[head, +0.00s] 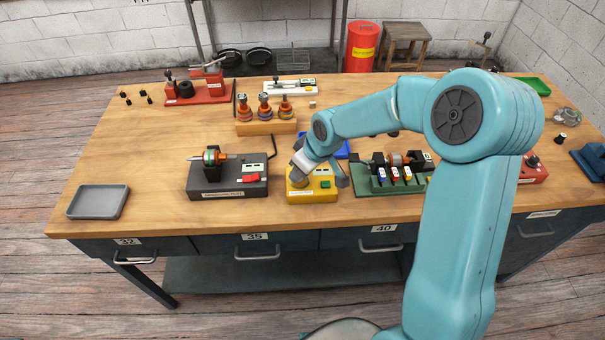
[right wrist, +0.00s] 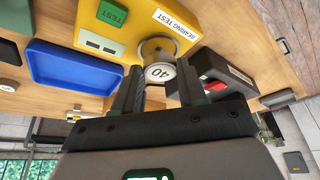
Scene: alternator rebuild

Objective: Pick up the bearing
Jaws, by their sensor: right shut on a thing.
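The yellow bearing test box (head: 322,193) stands near the table's front edge, with a green button and a display. It also fills the top of the right wrist view (right wrist: 98,30), where its round metal seat (right wrist: 156,46) shows. My right gripper (right wrist: 160,76) is shut on a small round bearing (right wrist: 160,72) marked 40, just at that seat. I cannot tell whether the bearing still touches the seat. In the head view my right gripper (head: 302,176) is low over the box's left part and largely hides the bearing. My left gripper is not in view.
A black tester (head: 228,186) with a rotor stands left of the yellow box, and a green fixture (head: 385,186) right. A blue tray (right wrist: 72,70) lies behind the box. A grey tray (head: 98,202) is at the front left. Bare tabletop (head: 150,150) lies left of the black tester.

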